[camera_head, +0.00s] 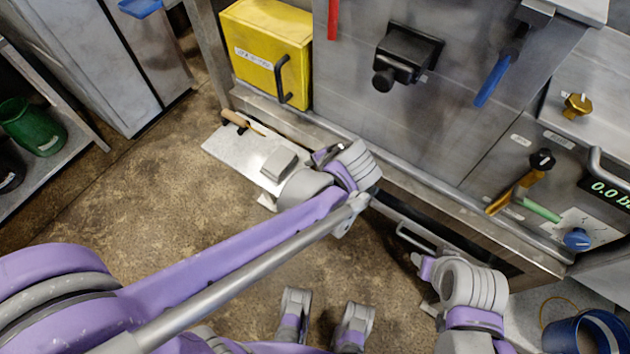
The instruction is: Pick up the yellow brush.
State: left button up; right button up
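A small tool with a brown handle (235,119) and a thin yellowish part lies at the far edge of a pale metal plate (228,145) low by the machine. It looks like the yellow brush, but is too small to be sure. My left gripper (273,183) is over the near right part of the plate, to the right of and nearer than the tool. Its fingers appear apart, with nothing between them, and the tool is clear of it. My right gripper (422,283) is low at the right, far from the tool. Its fingers are mostly hidden by its wrist.
A yellow box (262,40) with a black handle stands behind the plate. The steel machine front carries a black latch (405,55), a blue-handled lever (493,80) and a yellow lever (515,190). A green bucket (32,127) sits on a left shelf. The floor at left is clear.

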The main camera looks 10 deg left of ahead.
pick_arm(q)
jog(key=x, duration=0.3)
jog(key=b+x, duration=0.1)
jog(key=shift+w+d+f, duration=0.1)
jog(key=shift+w+f, duration=0.3)
grip_shut()
